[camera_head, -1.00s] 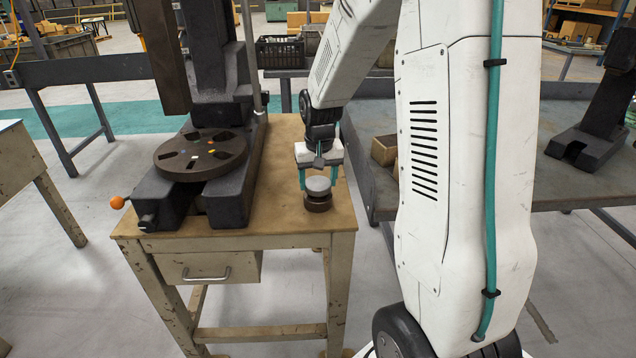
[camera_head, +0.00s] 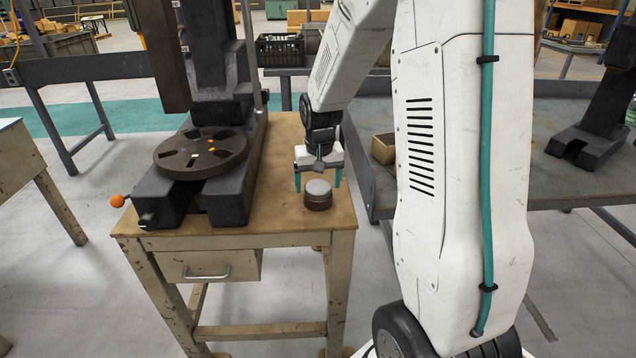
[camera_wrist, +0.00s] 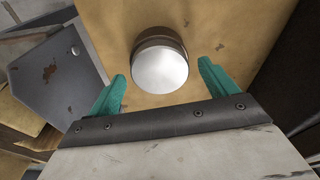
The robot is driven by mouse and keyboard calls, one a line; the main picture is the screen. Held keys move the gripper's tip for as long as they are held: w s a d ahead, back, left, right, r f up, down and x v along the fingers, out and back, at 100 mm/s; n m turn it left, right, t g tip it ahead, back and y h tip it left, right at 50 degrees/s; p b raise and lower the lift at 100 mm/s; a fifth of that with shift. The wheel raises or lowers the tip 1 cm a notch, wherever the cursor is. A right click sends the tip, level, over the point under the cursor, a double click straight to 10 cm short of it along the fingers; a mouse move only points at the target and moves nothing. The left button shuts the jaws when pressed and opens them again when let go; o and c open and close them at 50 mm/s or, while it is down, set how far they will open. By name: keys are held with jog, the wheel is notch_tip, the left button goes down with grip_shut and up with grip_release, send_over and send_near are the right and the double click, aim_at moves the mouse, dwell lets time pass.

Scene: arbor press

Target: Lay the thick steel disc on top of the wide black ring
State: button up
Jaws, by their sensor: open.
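The thick steel disc (camera_head: 318,188) lies on top of the wide black ring (camera_head: 318,203), near the front right corner of the wooden stand top. In the wrist view the bright disc face (camera_wrist: 160,70) covers most of the dark brown ring (camera_wrist: 157,37), whose edge shows behind it. My gripper (camera_head: 318,185) is open, its teal fingers apart on either side and a little above the disc, touching nothing that I can see. In the wrist view the open fingers (camera_wrist: 163,80) stand clear of the disc at left and right.
A grey table (camera_head: 470,190) stands at the right with a small box (camera_head: 384,148). The stand's front right edge is close to the ring.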

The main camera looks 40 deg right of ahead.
aim_at(319, 190)
notch_tip(319, 190, up, 12)
jog(key=s, duration=0.1)
jog(key=s+a+r+n, duration=0.2)
jog(key=s+a+r, duration=0.3)
jog(key=s+a, duration=0.55)
jog(key=s+a+n, duration=0.1)
jog(key=s+a, duration=0.2)
jog(key=s, duration=0.4)
jog(key=s+a+n, duration=0.2)
jog(key=s+a, duration=0.1)
jog(key=s, duration=0.5)
jog(key=shift+s+f+y, duration=0.2)
jog(key=shift+s+y, duration=0.1)
